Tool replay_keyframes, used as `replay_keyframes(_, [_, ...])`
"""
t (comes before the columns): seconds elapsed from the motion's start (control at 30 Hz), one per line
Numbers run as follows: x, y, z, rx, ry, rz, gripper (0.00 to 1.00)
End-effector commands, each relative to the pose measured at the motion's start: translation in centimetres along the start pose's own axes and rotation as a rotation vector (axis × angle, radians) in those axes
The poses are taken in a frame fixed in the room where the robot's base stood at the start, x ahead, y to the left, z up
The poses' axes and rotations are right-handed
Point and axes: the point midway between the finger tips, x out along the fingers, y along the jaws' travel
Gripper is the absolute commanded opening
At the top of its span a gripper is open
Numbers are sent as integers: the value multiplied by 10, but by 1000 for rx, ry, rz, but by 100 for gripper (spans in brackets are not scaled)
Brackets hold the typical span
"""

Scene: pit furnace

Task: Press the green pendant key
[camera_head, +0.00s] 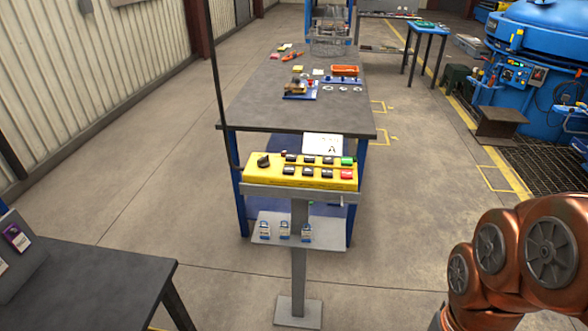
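The yellow pendant box (276,175) lies on top of a grey pedestal stand in the middle of the picture. Its green key (347,161) is at the right end of the back row, directly behind a red key (346,174). Several black keys (308,159) fill the rest of the two rows, and a black rotary knob (263,160) is at the left end. Nothing covers the green key. My copper-coloured arm shows at the lower right, well apart from the pendant. My gripper is not in view.
A long workbench (260,115) with trays and small parts stands behind the pendant. A dark table (90,285) is at the lower left and a blue furnace (545,50) at the upper right. Floor right of the stand is clear.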

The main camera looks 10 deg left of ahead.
Motion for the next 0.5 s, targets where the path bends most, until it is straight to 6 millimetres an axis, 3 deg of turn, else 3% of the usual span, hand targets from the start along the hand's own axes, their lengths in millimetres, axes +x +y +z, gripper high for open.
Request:
replay_keyframes(0.07, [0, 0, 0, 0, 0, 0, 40])
replay_keyframes(0.43, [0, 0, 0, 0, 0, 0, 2])
replay_keyframes(0.5, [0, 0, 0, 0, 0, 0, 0])
